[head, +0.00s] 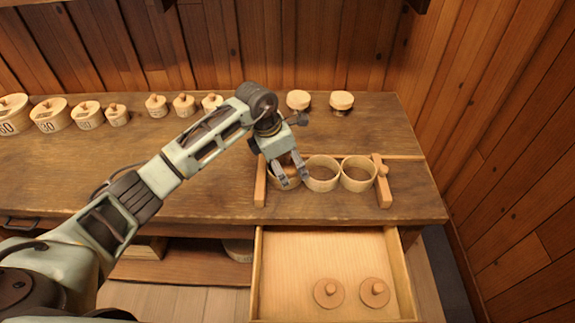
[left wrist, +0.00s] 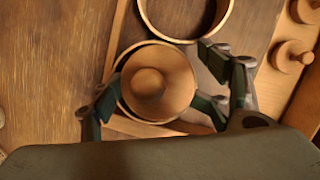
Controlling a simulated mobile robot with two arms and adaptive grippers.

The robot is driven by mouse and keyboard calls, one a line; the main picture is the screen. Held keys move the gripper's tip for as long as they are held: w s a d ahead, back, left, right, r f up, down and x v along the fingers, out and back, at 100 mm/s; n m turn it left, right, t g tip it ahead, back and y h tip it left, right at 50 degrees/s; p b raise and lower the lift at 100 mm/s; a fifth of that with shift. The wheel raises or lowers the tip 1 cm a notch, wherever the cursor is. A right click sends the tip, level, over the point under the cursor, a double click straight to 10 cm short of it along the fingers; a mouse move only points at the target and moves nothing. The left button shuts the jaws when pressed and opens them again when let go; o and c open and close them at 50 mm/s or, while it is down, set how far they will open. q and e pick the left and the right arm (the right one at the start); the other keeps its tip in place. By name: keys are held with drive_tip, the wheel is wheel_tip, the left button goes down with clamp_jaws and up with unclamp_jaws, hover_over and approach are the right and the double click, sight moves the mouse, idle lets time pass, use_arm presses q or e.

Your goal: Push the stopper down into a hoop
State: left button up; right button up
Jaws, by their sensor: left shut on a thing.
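A row of pale wooden hoops stands on the bench: a middle hoop (head: 322,187), a right hoop (head: 359,188) and a left hoop (head: 284,186) partly hidden by my gripper. My left gripper (head: 291,181) points down at the left hoop. In the left wrist view, a round wooden stopper (left wrist: 150,84) with a knob lies over or in the left hoop, whose rim (left wrist: 122,68) shows around its upper edge. My left gripper (left wrist: 160,104) is shut on the stopper, one finger on each side. How deep the stopper sits cannot be told. My right gripper is not in view.
Wooden battens flank the hoops at left (head: 261,182) and right (head: 382,184). An open drawer (head: 285,265) below holds two knobbed stoppers (head: 328,292) (head: 374,292). Several lidded pots, one marked 30 (head: 50,118), and spools (head: 342,101) line the back.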

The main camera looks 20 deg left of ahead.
use_arm(q)
drive_tip(key=shift+s+a+f, duration=0.15)
drive_tip(key=shift+a+f, duration=0.15)
drive_tip(key=shift+f, duration=0.25)
drive_tip(key=shift+s+a+f, duration=0.15)
drive_tip(key=shift+a+f, duration=0.1)
drive_tip(key=shift+f, duration=0.25)
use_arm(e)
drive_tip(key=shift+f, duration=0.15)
use_arm(q)
drive_tip(key=o, duration=2)
drive_tip(key=shift+w+a+f, duration=0.1)
drive_tip(key=shift+w+f, duration=0.3)
drive_tip(key=shift+w, duration=0.15)
drive_tip(key=shift+o, duration=0.9)
drive_tip(key=shift+w, duration=0.1)
drive_tip(key=shift+r, duration=0.25)
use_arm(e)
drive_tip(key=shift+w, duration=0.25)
use_arm(q)
drive_tip(key=shift+o, duration=0.5)
drive_tip(key=shift+r, duration=0.15)
drive_tip(key=shift+r, duration=0.25)
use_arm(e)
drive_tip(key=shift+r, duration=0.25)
use_arm(q)
drive_tip(key=shift+r+p, duration=0.5)
drive_tip(key=shift+r, duration=0.05)
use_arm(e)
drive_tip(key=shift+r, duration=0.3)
